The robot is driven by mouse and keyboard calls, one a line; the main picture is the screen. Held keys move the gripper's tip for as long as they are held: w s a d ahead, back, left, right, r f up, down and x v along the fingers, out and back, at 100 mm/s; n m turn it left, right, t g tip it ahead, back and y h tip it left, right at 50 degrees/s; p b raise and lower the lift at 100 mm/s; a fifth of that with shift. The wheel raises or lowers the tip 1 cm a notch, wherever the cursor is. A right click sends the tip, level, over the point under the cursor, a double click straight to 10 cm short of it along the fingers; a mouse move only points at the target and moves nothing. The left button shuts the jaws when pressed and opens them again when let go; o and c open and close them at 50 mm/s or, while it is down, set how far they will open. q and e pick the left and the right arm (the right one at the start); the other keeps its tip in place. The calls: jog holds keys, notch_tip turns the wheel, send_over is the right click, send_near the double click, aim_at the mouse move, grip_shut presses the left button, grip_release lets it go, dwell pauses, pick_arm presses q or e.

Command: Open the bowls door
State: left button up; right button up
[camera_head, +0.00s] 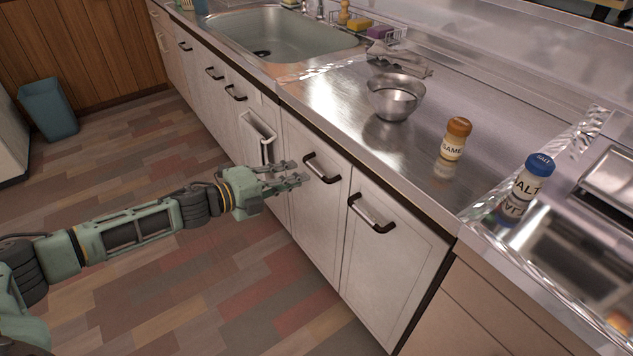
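Several pale cabinet doors with dark handles line the front under the metal counter. No label shows which one is the bowls door. The door nearest my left gripper (289,176) has a dark curved handle (321,168), and its panel (312,212) looks closed. My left gripper is in front of the cabinets, just left of that handle. Its fingers look spread and empty, pointing right, and I see no clear contact with the handle. Another closed door (390,265) with a dark handle (370,214) is to the right. My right gripper is not in view.
On the counter (330,95) are a metal bowl (396,97), an orange-capped shaker (455,139) and a blue-capped salt shaker (531,176). A sink (285,35) is at the back. A blue bin (48,108) stands at far left. The floor (200,270) before the cabinets is clear.

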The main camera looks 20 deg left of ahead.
aim_at(316, 169)
pick_arm(q)
jog(key=x, duration=0.7)
jog(key=shift+w+d+b, duration=0.25)
jog(key=shift+w+b, duration=0.1)
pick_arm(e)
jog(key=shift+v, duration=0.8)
pick_arm(q)
grip_shut()
